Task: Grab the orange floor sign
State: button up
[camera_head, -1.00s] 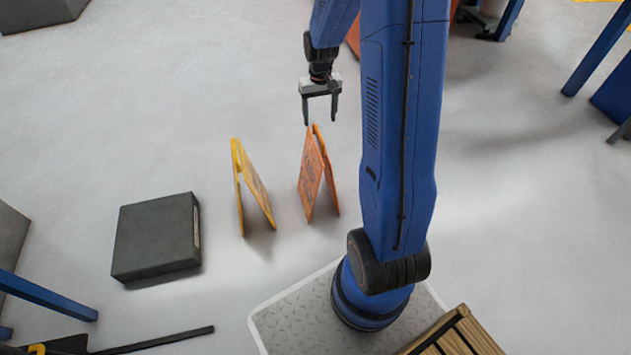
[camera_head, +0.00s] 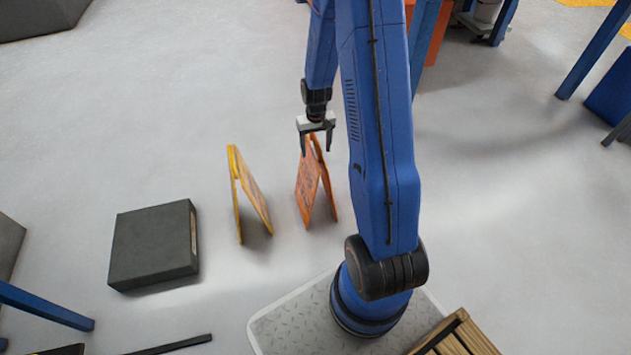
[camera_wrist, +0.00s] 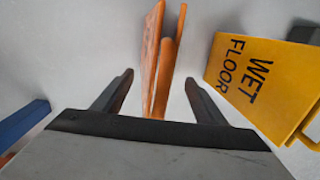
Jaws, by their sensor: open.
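The orange floor sign (camera_head: 309,190) stands upright, folded out like a tent, on the grey floor in the head view. My gripper (camera_head: 316,150) is open, pointing down at the sign's top edge. In the wrist view the orange sign (camera_wrist: 161,60) shows between the two fingers of my gripper (camera_wrist: 155,92), with a gap to each finger. I cannot tell how deep the top edge sits between the fingers.
A yellow wet floor sign (camera_head: 248,190) stands just left of the orange one; it also shows at the right of the wrist view (camera_wrist: 262,80). A dark grey box (camera_head: 153,245) lies further left. The floor beyond the signs is clear.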

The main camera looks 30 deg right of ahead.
aim_at(311, 168)
jog(key=shift+w+f, duration=0.1)
jog(key=shift+f, duration=2.5)
grip_shut()
